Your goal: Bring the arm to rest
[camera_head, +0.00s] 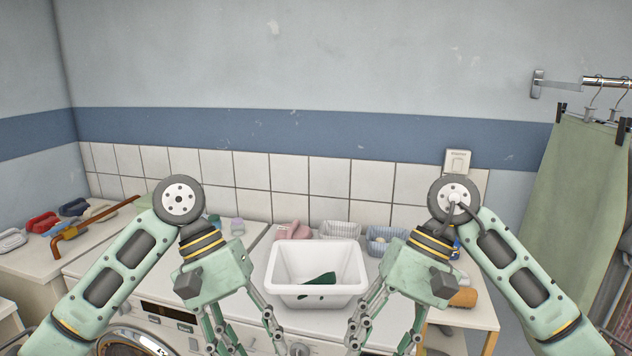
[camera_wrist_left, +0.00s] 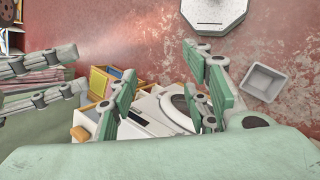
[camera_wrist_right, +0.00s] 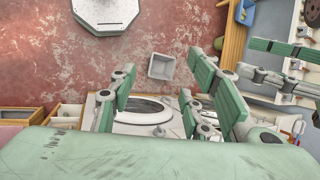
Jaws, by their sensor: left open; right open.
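My left gripper (camera_head: 238,338) hangs in the lower left middle of the head view, in front of the machines, with its fingers pointing down. It is open and empty, and its spread fingers show in the left wrist view (camera_wrist_left: 160,95). My right gripper (camera_head: 376,335) hangs in the lower right middle of the head view, also pointing down. It is open and empty, and its spread fingers show in the right wrist view (camera_wrist_right: 152,95). A white basin (camera_head: 318,290) stands between the two arms on the worktop, with a dark green item (camera_head: 322,279) inside.
Behind the basin are a pink item (camera_head: 293,230) and small baskets (camera_head: 341,231). Several irons and brushes lie on the left counter (camera_head: 28,262). A green cloth (camera_head: 575,190) hangs from a rail at right. In the wrist views, a grey bin (camera_wrist_left: 263,82) stands on the red floor.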

